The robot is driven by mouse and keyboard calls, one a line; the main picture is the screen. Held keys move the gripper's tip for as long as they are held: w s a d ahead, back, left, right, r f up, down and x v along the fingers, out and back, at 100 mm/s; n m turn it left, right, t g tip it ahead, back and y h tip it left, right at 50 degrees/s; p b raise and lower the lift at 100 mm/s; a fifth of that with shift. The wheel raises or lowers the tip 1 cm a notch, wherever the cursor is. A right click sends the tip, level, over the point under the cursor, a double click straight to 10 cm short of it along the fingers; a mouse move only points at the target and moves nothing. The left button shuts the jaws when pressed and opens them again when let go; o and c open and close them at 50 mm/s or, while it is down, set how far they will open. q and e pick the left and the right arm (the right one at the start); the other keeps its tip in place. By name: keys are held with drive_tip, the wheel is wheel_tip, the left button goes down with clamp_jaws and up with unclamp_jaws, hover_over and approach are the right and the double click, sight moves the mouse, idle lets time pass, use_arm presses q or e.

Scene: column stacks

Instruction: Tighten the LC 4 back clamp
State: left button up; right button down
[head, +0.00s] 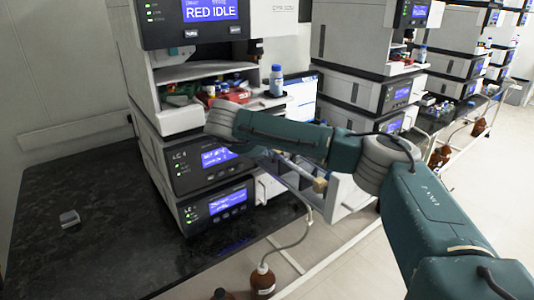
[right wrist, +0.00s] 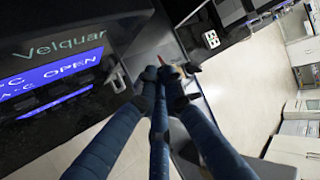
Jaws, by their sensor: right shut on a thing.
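The LC 4 unit (head: 205,160) is a dark-fronted box with a lit blue screen, in the middle of the near stack in the head view. My right arm reaches across the stack's right side and hides part of it. The back clamp is not clearly visible. In the right wrist view my right gripper (right wrist: 163,75) has its fingertips together on a small part, mostly hidden by the fingers. A blue bar (right wrist: 160,130) runs between the fingers. My left gripper is not in view.
A blue-capped bottle (head: 277,82) stands on the shelf above LC 4. Another lit unit (head: 218,207) sits below it. A brown bottle (head: 262,281) stands below the bench edge. The black bench top (head: 85,180) at left is mostly clear.

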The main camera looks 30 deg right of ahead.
drive_tip(key=shift+a, duration=0.1)
drive_tip(key=c, duration=1.8)
unclamp_jaws()
drive_tip(key=shift+c, duration=0.2)
drive_tip(key=v, duration=1.2)
